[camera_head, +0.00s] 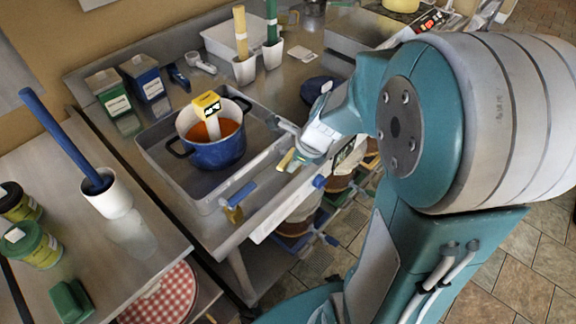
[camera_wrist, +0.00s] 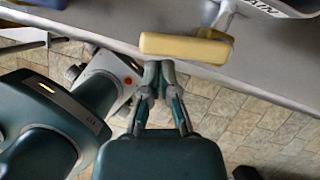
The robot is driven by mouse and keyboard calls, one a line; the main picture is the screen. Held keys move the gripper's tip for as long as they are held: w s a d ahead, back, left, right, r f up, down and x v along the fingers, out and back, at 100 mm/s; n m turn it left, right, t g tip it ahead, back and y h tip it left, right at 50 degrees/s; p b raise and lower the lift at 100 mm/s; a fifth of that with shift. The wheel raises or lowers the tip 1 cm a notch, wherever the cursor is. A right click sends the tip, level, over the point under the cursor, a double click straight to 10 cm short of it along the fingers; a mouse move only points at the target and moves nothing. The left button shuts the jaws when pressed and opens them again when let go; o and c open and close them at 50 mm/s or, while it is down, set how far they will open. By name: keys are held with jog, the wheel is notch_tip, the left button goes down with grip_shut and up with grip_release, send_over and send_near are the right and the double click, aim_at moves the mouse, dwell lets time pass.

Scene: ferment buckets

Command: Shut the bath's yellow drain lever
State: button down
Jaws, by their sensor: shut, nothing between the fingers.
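The yellow drain lever (camera_head: 286,159) is at the front right of the metal bath (camera_head: 172,187), by the counter's front edge. In the wrist view the lever (camera_wrist: 187,47) is a thick yellow bar lying across the picture, on a pale metal stem. My gripper (camera_wrist: 158,68) is shut and empty, its fingertips at the bar's lower edge, left of its middle. I cannot tell whether they touch it. In the head view my gripper (camera_head: 284,126) is beside the bath's right end, close to the lever, and my wrist partly hides that area.
A blue pot (camera_head: 215,153) with orange liquid and a yellow-topped device stands in the bath. Buckets (camera_head: 297,207) stand below the counter edge. The tiled floor (camera_wrist: 220,120) in front looks open.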

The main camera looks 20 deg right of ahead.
jog(key=shift+w+d, duration=0.1)
jog(key=shift+d, duration=0.75)
jog(key=shift+w+a, duration=0.2)
jog(key=shift+a, duration=1.3)
jog(key=shift+w+d, duration=0.1)
jog(key=shift+d, duration=0.45)
jog(key=shift+a, duration=0.15)
